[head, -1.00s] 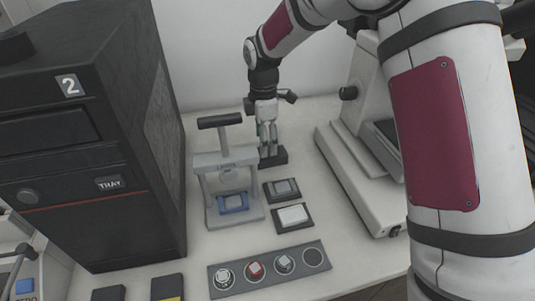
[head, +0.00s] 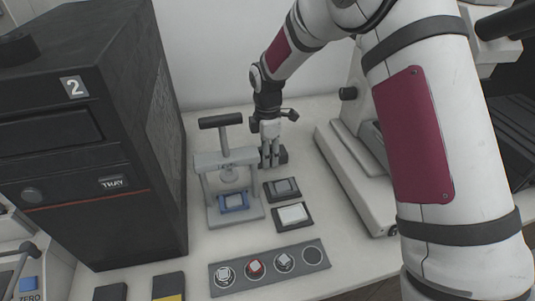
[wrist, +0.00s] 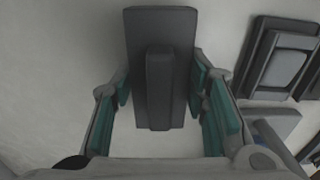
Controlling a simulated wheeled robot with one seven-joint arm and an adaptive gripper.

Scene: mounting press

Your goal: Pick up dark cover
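The dark cover (head: 284,156) is a dark grey plate at the back of the bench, right of the small press and partly hidden behind my fingers in the head view. In the wrist view the cover (wrist: 182,40) lies at the top centre, with a raised ridge along its middle. My gripper (head: 270,164) points down at it. In the wrist view my gripper (wrist: 160,98) is open, with its teal pads on either side of the ridge and a gap on both sides.
The small press (head: 212,165) with a blue piece stands close to the left of my gripper. A strip of round seats (head: 234,281) is nearer. A large grey machine (head: 350,185) stands right.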

